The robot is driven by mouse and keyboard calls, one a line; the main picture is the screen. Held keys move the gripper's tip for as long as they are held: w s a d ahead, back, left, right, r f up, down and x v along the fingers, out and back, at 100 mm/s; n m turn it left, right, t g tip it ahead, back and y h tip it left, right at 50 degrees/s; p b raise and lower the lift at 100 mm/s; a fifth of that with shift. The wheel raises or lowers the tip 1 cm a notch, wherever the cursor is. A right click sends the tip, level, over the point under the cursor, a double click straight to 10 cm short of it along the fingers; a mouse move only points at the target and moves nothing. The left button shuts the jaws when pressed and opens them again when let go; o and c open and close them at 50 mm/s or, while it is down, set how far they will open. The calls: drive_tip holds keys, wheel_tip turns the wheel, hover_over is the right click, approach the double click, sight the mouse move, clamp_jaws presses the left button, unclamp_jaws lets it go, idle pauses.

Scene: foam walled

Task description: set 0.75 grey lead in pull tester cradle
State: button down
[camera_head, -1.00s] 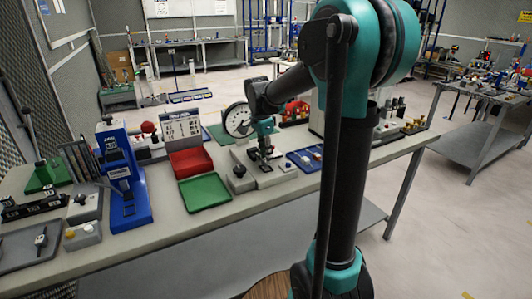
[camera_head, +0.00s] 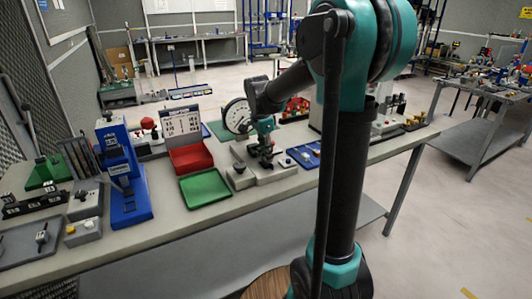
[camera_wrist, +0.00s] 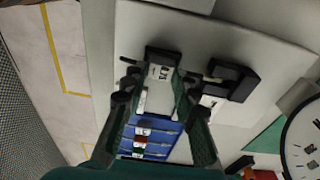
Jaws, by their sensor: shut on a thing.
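The pull tester stands on the bench in the head view, with a white round dial (camera_head: 237,116) behind its pale grey base (camera_head: 276,177). My gripper (camera_head: 265,147) is low over this base. In the wrist view my gripper (camera_wrist: 162,82) is shut on the 0.75 grey lead (camera_wrist: 162,74), whose white tag reading 0.75 shows between the fingers. Dark stubs stick out on both sides. A black block (camera_wrist: 235,80) of the cradle is just right of the fingers. Whether the lead touches the cradle is hidden by the fingers.
A blue tray (camera_wrist: 150,140) with several coloured leads lies near the tester; it also shows in the head view (camera_head: 305,153). Left of the tester are a green tray (camera_head: 206,186), a red bin (camera_head: 190,158) and a blue press (camera_head: 125,180). The bench front strip is clear.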

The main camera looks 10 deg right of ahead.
drive_tip(key=shift+f, duration=0.2)
drive_tip(key=c, duration=1.1)
unclamp_jaws()
drive_tip(key=r, duration=0.4)
drive_tip(key=a+r, duration=0.1)
drive_tip(key=r, duration=0.7)
drive_tip(key=shift+s+a, duration=0.1)
drive_tip(key=shift+a, duration=0.1)
